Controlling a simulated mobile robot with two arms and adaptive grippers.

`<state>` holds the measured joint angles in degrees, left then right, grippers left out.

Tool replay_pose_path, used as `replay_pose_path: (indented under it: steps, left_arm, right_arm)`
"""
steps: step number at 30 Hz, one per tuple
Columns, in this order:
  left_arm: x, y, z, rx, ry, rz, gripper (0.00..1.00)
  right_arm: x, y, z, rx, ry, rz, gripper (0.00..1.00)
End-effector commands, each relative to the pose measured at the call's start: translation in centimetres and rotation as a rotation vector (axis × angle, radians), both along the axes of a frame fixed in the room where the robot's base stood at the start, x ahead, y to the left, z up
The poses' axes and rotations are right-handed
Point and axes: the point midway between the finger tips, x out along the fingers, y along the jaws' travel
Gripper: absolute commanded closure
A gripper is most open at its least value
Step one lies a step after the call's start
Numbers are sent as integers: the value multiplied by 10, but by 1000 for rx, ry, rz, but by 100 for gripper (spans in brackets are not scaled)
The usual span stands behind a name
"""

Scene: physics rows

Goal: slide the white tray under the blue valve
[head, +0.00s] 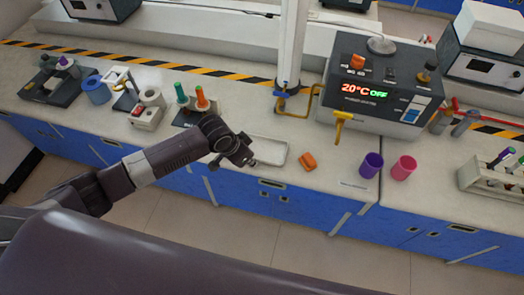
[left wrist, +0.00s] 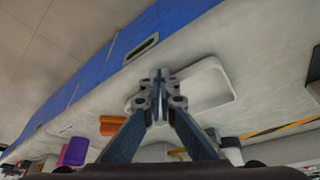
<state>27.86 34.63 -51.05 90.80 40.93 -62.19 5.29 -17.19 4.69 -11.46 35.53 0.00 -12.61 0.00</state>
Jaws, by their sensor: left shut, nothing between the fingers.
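The white tray (head: 277,151) lies on the pale bench near its front edge. It also shows in the left wrist view (left wrist: 212,82), with its rim plain and its inside looking empty. What appears to be the blue valve (head: 287,86) is a blue fitting with a yellow pipe at the foot of the white column, behind the tray. My left gripper (head: 246,160) is shut and empty at the tray's left end, hiding part of it. In the left wrist view the closed fingertips (left wrist: 160,74) overlap the tray's near end; I cannot tell whether they touch it.
An orange block (head: 308,161) lies right of the tray, then a purple cup (head: 371,165) and a pink cup (head: 403,168). A yellow tap (head: 341,123) juts from the heater unit (head: 380,90). Bench behind the tray looks clear.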

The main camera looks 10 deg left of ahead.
Motion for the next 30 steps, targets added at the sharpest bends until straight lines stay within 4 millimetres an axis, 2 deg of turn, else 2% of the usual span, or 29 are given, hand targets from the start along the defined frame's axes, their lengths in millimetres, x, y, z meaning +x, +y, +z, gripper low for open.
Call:
replay_pose_path:
  steps: [30]
  left_arm:
    - [46, -8, -1, 0, -1, 0, 100]
  right_arm:
    - [0, 3, -19, 4, 0, -2, 60]
